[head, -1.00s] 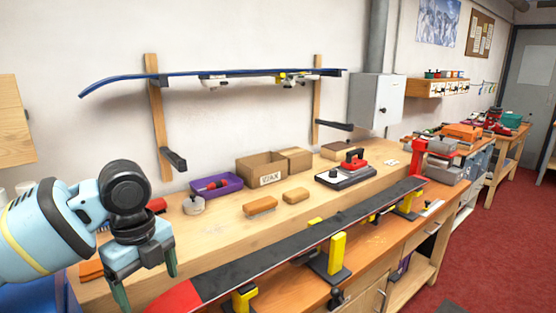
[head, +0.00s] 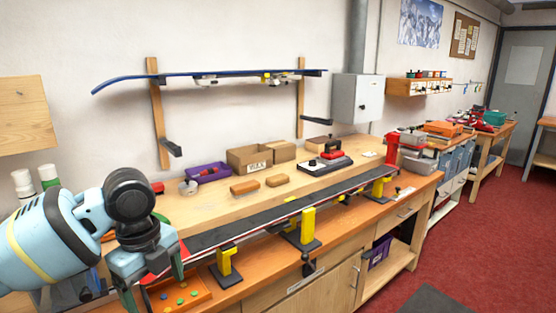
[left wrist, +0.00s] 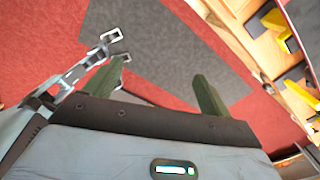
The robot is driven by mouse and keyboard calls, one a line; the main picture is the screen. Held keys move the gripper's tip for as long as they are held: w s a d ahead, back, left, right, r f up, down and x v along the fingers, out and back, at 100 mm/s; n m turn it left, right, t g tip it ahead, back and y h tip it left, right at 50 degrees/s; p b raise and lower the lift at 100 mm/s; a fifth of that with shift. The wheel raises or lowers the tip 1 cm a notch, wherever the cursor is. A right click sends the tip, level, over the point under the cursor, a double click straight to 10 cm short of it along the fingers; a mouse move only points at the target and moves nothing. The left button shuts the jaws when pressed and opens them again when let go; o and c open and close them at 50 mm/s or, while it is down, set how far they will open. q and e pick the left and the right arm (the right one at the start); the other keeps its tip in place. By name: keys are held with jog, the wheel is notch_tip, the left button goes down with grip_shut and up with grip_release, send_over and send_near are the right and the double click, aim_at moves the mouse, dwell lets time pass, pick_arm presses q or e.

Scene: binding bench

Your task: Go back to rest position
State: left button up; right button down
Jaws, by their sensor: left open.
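My left gripper (head: 152,287) is in the lower left of the head view, in front of the near left end of the bench. In the left wrist view my left gripper (left wrist: 165,85) has its two green fingers wide apart, with nothing between them and the floor beyond. My right gripper is not in view. The black ski (head: 270,218) with a red end lies along the bench on yellow vise supports (head: 307,228), apart from my gripper.
The wooden bench (head: 345,232) runs from lower left to the right. On it are two brown blocks (head: 245,187), a cardboard box (head: 249,160), a purple bin (head: 208,173) and a waxing iron (head: 325,162). A blue ski (head: 200,76) hangs on the wall. Red floor (head: 470,230) lies open at right.

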pick_arm(q)
jog(key=s+d+f+n+t+h, duration=0.25)
jog(key=d+f+n, duration=0.35)
jog(key=f, duration=0.6)
jog(key=s+d+f+n+t+h, duration=0.2)
jog(key=s+d+f+n+h, duration=0.2)
jog(key=d+f, duration=0.65)
jog(key=s+a+f+n+t+y, duration=0.1)
jog(key=s+a+f+n, duration=0.3)
jog(key=s, duration=0.4)
jog(key=s+a+f+n+t+y+p, duration=0.1)
jog(key=s+a+f+n, duration=0.3)
jog(key=s, duration=0.4)
jog(key=s+a+f+n+t+y, duration=0.2)
jog(key=s+a+f+n+y, duration=0.1)
jog(key=s+a+f, duration=0.3)
jog(key=shift+s+a+n+p, duration=0.3)
jog(key=shift+s+a+n, duration=0.1)
jog(key=shift+s, duration=0.55)
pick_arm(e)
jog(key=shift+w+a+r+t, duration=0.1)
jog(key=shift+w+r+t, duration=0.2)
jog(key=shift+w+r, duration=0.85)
pick_arm(q)
jog(key=shift+f, duration=0.1)
